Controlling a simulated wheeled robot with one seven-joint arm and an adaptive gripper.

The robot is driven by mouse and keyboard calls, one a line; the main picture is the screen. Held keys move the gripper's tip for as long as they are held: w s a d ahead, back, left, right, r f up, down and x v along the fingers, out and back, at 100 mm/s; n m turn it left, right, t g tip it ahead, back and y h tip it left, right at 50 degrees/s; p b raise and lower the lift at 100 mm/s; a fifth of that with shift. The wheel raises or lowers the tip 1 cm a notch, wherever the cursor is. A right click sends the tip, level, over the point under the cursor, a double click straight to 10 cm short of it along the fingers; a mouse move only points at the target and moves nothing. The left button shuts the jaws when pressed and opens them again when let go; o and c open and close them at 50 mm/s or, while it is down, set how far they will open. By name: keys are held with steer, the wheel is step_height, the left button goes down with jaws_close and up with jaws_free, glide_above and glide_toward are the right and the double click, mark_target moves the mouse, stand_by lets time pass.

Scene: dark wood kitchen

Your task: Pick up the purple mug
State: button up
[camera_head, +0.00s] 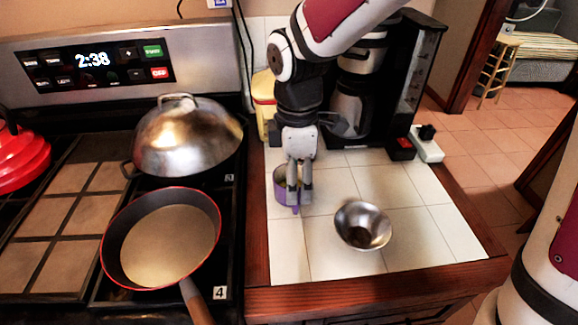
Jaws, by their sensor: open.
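The purple mug (283,191) stands on the white tiled counter, close to the counter's left edge beside the stove. Its inside looks yellowish. My gripper (299,186) points down from above at the mug's right side. Its fingers overlap the mug in the picture and hide part of its rim and right side. The fingers are open, and I cannot tell whether one of them is inside the mug or touching it.
A metal bowl (363,226) sits to the right on the tiles. A black coffee maker (409,80) and a yellow container (264,100) stand behind. The stove at left holds a frying pan (165,245) and a domed wok lid (188,140). Front tiles are clear.

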step_height(320, 180, down, 4)
steer(key=shift+r, duration=0.25)
steer(key=f, duration=0.1)
steer(key=f+b, duration=0.1)
steer(key=f, duration=0.3)
steer(key=shift+w+a, duration=0.1)
steer(key=shift+w, duration=0.2)
jaws_close()
